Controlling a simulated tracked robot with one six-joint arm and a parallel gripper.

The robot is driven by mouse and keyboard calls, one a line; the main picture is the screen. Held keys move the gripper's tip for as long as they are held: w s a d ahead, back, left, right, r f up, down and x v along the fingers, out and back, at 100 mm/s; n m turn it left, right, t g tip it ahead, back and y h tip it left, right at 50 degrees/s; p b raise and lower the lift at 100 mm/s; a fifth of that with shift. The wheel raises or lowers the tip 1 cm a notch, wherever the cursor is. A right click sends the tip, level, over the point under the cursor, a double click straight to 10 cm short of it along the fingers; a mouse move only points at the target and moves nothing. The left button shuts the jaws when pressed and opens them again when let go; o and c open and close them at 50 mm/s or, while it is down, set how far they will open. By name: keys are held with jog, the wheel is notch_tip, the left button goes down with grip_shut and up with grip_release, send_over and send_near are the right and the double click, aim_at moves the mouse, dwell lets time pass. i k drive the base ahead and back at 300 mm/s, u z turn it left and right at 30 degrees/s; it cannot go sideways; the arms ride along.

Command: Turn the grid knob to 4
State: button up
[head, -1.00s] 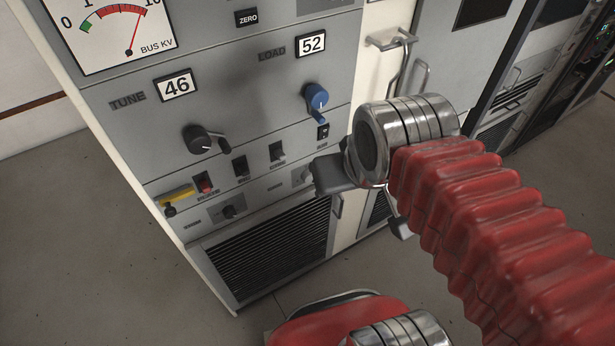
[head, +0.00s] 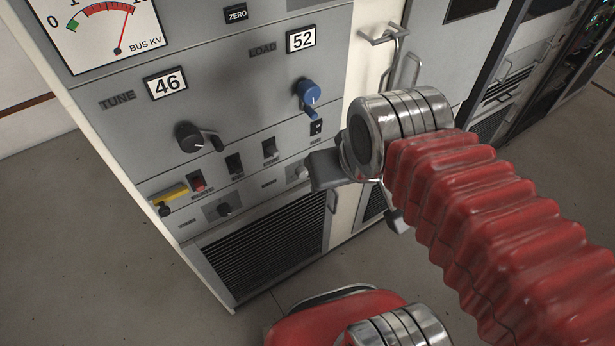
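The lower strip of the grey cabinet carries two small knobs: a dark one (head: 224,209) at the left and a pale one (head: 300,172) at the right. Their labels are too small to read, so I cannot tell which is the grid knob or what either is set to. My gripper (head: 322,171) is at the right end of this strip, right beside the pale knob and partly covering its surroundings. I cannot tell whether it touches the knob. The finger gap is hidden from this angle, so its opening does not show.
Above are a black TUNE crank (head: 190,137) under a counter reading 46 and a blue LOAD crank (head: 307,92) under 52. Small switches (head: 234,163) and a yellow-handled lever (head: 170,195) sit between.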

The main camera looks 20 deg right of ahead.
aim_at(301, 172)
jog(key=z, duration=0.65)
jog(key=k, duration=1.2)
jog(key=u, duration=1.05)
jog(key=i, duration=1)
jog(key=u, duration=0.05)
